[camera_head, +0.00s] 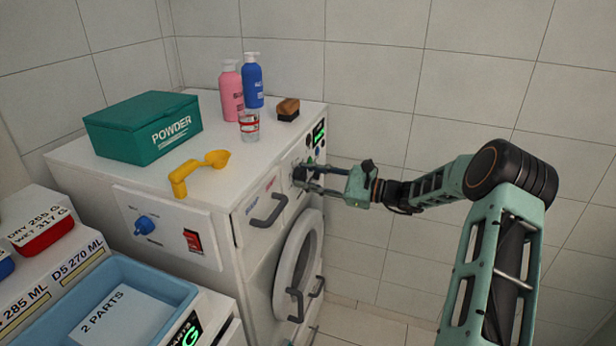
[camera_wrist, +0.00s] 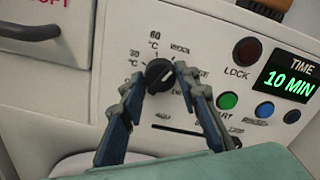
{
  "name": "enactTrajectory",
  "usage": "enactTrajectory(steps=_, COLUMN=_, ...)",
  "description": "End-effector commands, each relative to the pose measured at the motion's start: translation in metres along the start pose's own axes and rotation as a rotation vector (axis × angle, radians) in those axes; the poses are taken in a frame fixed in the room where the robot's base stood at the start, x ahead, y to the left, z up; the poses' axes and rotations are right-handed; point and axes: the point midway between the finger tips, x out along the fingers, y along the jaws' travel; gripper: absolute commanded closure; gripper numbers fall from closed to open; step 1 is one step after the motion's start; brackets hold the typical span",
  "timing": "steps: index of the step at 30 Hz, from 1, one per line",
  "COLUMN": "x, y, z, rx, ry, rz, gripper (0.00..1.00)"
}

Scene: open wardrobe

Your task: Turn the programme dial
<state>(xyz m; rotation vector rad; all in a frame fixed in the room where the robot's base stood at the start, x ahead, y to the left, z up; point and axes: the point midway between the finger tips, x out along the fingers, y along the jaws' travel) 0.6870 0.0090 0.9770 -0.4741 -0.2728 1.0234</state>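The programme dial (camera_wrist: 160,76) is a round black knob with a pale pointer mark on the washing machine's white front panel. Printed markings, including 60 °C, surround it. The pointer tilts toward the upper right. My gripper (camera_wrist: 159,77) is open, with one blue-grey finger on each side of the dial. The left fingertip looks very close to the dial's edge; I cannot tell whether either finger touches it. In the head view my gripper (camera_head: 303,177) reaches the panel from the right, and its fingers largely hide the dial.
Close right of the dial are a red LOCK button (camera_wrist: 247,50), a green button (camera_wrist: 228,101) and a display (camera_wrist: 289,80) reading TIME 10 MIN. A drawer handle (camera_head: 268,210) juts out to the left. Bottles (camera_head: 252,82) and a powder box (camera_head: 145,128) stand on top.

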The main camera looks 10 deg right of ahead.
Motion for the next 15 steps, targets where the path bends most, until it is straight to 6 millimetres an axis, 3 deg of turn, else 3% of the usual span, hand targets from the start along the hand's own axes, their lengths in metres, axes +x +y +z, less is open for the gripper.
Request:
enactTrajectory(steps=3, x=-0.0001, y=0.0000, z=-0.0002, rx=0.000, ry=0.000, rz=0.000, gripper=0.55)
enactTrajectory(steps=11, x=-0.0003, y=-0.0005, z=0.0002, rx=-0.001, ry=0.000, rz=-0.001, gripper=0.55)
enactTrajectory(steps=15, x=-0.0096, y=-0.0013, z=-0.0003, rx=-0.001, ry=0.002, rz=-0.003, gripper=0.55)
